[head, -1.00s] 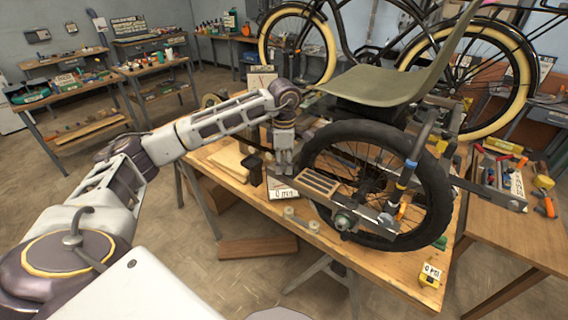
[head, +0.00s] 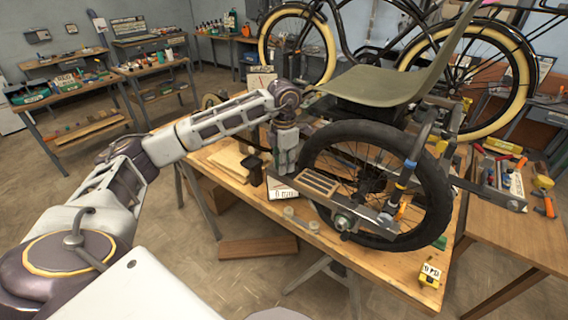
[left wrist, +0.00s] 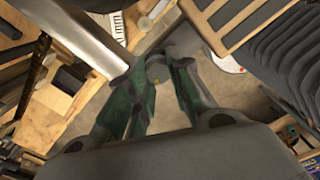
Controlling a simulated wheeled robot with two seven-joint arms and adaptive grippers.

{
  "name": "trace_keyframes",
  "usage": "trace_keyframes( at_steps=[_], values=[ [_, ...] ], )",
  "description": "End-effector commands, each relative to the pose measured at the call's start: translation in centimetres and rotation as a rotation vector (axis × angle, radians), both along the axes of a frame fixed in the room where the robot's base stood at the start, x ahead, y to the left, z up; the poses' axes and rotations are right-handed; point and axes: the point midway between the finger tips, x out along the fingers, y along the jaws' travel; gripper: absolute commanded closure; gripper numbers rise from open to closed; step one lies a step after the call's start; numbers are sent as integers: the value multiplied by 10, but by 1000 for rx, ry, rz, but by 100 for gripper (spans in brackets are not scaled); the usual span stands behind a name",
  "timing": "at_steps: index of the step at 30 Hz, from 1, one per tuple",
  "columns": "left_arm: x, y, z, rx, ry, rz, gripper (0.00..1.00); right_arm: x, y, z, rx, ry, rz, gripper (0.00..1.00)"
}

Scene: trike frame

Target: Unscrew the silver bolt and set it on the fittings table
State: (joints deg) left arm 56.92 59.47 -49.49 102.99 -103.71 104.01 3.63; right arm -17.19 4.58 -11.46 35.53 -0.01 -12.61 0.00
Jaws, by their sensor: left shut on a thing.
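My left gripper (head: 283,170) points down beside the trike's black wheel (head: 308,165), at the end of the flat metal bar. In the left wrist view its green fingers (left wrist: 159,72) are closed around a small grey, rounded piece (left wrist: 158,68), which looks like the silver bolt. The fingers hide most of it, and I cannot tell whether it is still in its thread. In the head view the bolt is hidden by the gripper. My right gripper is not in view. I cannot tell which of the tables is the fittings table.
The trike frame stands on a wooden workbench (head: 385,277) with a yellow tape measure (head: 429,275) near its front edge. A tool table (head: 492,240) stands at the right. Side tables with small goods (head: 150,68) stand at the back left, with open floor before them.

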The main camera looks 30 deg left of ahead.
Motion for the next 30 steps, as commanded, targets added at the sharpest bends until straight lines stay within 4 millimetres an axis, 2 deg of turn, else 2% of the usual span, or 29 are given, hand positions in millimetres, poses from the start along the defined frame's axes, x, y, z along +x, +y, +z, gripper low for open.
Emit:
trace_keyframes(
  at_steps=[1, 30],
  values=[
    [-2, -1, -4, 1, 10, 25, 92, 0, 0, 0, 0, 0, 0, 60],
    [-4, -4, -6, 3, 15, 567, 92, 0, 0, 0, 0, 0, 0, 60]
  ],
)
